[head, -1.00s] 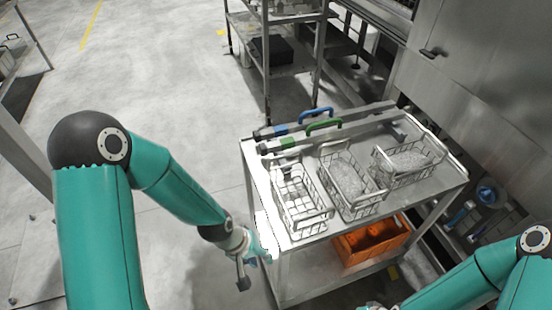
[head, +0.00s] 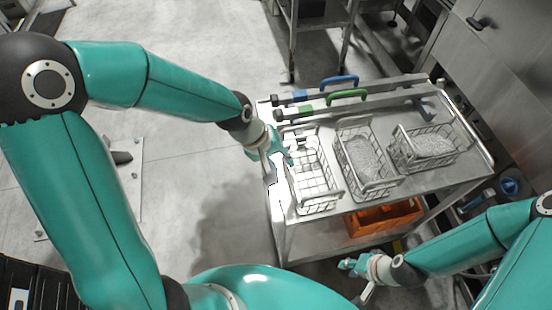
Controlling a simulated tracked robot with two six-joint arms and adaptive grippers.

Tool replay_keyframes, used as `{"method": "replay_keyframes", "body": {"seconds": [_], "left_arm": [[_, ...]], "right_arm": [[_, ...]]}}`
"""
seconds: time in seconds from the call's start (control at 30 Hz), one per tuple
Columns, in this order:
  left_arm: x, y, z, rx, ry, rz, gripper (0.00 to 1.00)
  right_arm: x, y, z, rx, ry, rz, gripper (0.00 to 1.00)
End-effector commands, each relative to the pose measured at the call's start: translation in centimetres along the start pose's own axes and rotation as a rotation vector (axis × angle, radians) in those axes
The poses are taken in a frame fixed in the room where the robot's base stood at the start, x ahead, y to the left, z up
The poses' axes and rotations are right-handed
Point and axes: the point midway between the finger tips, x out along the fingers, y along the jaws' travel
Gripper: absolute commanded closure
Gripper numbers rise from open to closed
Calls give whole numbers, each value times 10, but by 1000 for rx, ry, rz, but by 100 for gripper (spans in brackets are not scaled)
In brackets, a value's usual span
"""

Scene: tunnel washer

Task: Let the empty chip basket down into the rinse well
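The empty wire chip basket (head: 318,194) stands upright at the left end of the steel trolley top (head: 415,196). Bare mesh shows inside it. My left gripper (head: 279,160) is at the upper left side of this basket, close to its rim. I cannot tell whether it touches the basket or whether its fingers are open. My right gripper (head: 352,270) is low in front of the trolley, away from the baskets. Its finger opening is too small to tell. I cannot make out the rinse well in this view.
Two wire baskets with clear chips, one in the middle (head: 364,158) and one at the right (head: 427,146), share the trolley top. Lifting bars with a blue handle (head: 340,82) and a green handle (head: 347,96) lie behind. An orange crate (head: 385,217) is on the lower shelf.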

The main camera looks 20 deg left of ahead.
Motion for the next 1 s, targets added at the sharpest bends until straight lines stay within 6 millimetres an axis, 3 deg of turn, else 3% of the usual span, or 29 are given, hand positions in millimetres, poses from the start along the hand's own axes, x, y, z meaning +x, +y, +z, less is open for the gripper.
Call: {"method": "replay_keyframes", "body": {"seconds": [0.6,1.0], "left_arm": [[54,0,0,5,-1,0,67],[70,2,0,5,0,1,67]], "right_arm": [[37,13,0,0,0,0,69],[49,18,0,0,0,0,69]]}}
